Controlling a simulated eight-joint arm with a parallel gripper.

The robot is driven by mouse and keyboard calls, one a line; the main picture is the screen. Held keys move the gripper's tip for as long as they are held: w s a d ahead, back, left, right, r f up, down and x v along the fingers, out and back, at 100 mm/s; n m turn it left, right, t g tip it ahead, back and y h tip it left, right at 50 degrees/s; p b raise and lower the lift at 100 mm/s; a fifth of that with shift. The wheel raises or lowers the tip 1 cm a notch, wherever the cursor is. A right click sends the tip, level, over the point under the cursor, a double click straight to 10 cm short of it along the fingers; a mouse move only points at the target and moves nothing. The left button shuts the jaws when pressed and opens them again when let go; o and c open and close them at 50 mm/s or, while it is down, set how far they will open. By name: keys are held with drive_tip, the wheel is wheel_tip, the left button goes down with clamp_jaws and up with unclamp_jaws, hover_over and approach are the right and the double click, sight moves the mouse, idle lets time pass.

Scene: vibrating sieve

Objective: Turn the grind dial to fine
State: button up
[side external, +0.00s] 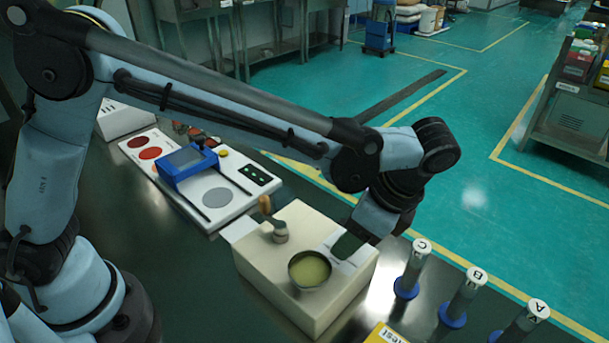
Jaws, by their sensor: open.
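A cream box-shaped machine (262,262) stands on the dark bench. On its top are a small crank with a wooden handle (265,205) and a round metal cup (310,268) with a yellowish inside. A dark green patch on a pale panel (346,246) lies to the right of the crank. I cannot make out which part is the grind dial, nor any fine or coarse marking. My gripper (370,219) is at the machine's back right edge, above or beside the panel. Its jaws are open, though the fingertips are not clearly visible. Nothing shows held in it.
A white panel (150,140) with red discs and a blue framed device (187,165) lie behind left. Upright tubes marked C (414,262), B (468,290) and A (530,318) stand at the right on blue bases. A yellow labelled item (386,335) is at the front.

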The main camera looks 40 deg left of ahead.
drive_tip(key=v, duration=1.1)
drive_tip(key=shift+d+r, duration=0.1)
drive_tip(key=shift+r, duration=0.05)
drive_tip(key=a+n+t+h, duration=0.25)
drive_tip(key=a+n, duration=0.35)
drive_tip(key=a, duration=0.7)
drive_tip(key=s+a+f+n+t+h, duration=0.1)
drive_tip(key=s+a+f+n+t, duration=0.1)
drive_tip(key=a, duration=0.4)
drive_tip(key=s+a+f+n+t, duration=0.3)
drive_tip(key=s+a+n, duration=0.1)
drive_tip(key=a+n, duration=0.3)
drive_tip(key=shift+s+f+t+h, duration=0.25)
drive_tip(key=shift+t+h, duration=0.1)
